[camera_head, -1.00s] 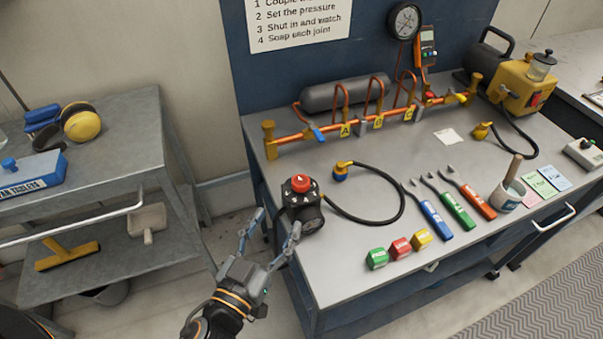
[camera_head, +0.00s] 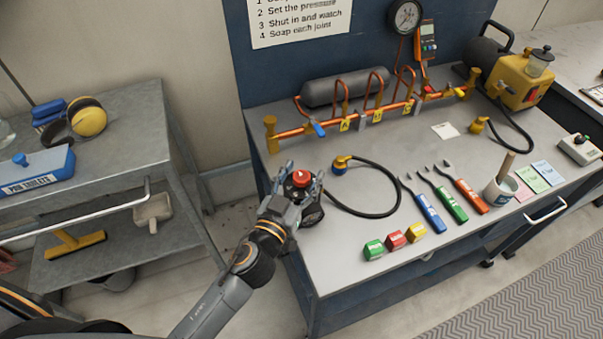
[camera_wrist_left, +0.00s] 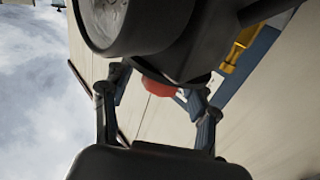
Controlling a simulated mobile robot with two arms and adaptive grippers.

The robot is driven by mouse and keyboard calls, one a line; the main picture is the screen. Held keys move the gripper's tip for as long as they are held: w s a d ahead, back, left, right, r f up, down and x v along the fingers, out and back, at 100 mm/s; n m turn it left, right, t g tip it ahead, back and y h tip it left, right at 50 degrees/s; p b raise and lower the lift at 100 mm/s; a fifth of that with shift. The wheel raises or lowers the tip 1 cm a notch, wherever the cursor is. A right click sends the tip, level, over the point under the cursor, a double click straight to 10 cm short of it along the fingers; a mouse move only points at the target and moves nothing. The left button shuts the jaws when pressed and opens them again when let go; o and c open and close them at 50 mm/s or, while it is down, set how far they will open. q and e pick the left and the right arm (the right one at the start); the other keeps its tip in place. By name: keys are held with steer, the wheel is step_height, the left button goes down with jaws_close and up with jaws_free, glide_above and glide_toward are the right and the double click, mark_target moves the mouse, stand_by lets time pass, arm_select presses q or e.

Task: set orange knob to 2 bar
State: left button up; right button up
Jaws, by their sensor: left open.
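The orange-red knob (camera_head: 301,178) with a white mark sits on top of a black regulator (camera_head: 314,213) at the bench's left end. My left gripper (camera_head: 297,183) is open at the knob, with one finger on either side of it. I cannot tell whether the fingers touch it. In the left wrist view the red knob (camera_wrist_left: 159,88) shows partly between the open fingers, below the dark regulator body (camera_wrist_left: 190,45) and a round dial (camera_wrist_left: 112,15). The knob's scale is too small to read. My right gripper is not in view.
A black hose (camera_head: 372,214) curves over the bench (camera_head: 350,270) right of the regulator. Green, red and yellow blocks (camera_head: 395,240) and several tools (camera_head: 465,195) lie farther right. An orange pipe manifold (camera_head: 365,124) stands behind. A grey cart (camera_head: 125,145) is at left.

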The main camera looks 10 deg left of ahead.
arm_select(q)
steer(key=shift+c, duration=0.5)
steer(key=c, duration=1.1)
